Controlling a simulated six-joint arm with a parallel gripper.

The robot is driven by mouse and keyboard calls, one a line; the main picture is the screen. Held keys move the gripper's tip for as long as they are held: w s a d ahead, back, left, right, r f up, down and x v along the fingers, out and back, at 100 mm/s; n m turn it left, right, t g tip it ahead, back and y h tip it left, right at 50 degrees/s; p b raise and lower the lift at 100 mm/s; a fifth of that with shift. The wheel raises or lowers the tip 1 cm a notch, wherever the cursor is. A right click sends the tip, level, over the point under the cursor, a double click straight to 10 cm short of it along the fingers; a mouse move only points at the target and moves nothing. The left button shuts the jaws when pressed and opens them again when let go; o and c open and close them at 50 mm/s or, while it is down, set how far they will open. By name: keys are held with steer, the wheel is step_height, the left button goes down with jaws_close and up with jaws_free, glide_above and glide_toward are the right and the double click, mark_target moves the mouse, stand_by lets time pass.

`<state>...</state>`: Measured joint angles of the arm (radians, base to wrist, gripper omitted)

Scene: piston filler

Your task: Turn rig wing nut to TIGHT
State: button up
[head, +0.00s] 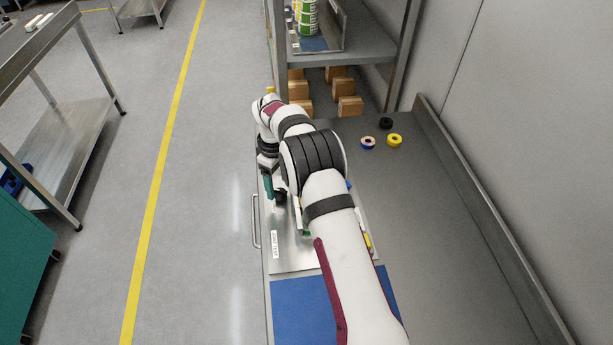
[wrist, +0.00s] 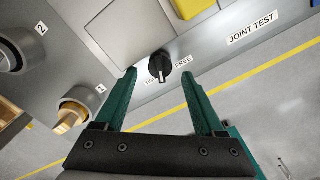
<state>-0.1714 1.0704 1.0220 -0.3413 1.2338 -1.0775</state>
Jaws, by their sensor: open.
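The wing nut (wrist: 160,66) is a small black knob with a pale pointer mark on the edge of a grey metal rig plate (wrist: 115,22). A label (wrist: 151,79) beginning "TIG" is partly covered by the knob and a finger. The FREE label (wrist: 184,62) is to its right. The pale mark points down in the wrist view, between the two labels. My gripper (wrist: 159,75) is open, its two green fingers either side of the knob, with visible gaps. I cannot tell whether the tips reach its depth. In the head view my arm hides most of the rig.
Round fittings marked 1 (wrist: 78,108) and 2 (wrist: 18,50) stand left in the wrist view. A yellow part (wrist: 195,8) is at the top. In the head view, tape rolls (head: 394,140) lie at the back of the bench and a blue mat (head: 300,310) in front.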

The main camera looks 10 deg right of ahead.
mark_target(278, 191)
step_height(278, 191, down, 3)
steer(key=shift+r, duration=0.1)
steer(key=shift+r+n, duration=0.3)
steer(key=shift+n, duration=0.5)
step_height(278, 191, up, 14)
steer(key=r, duration=0.1)
steer(key=s+d+r+m, duration=0.2)
steer(key=s+r, duration=0.3)
steer(key=s, duration=0.4)
steer(key=s+d+r+m+y, duration=0.1)
steer(key=s+r+m, duration=0.4)
steer(key=s, duration=0.5)
steer(key=shift+d+m, duration=0.3)
steer(key=shift+d, duration=0.5)
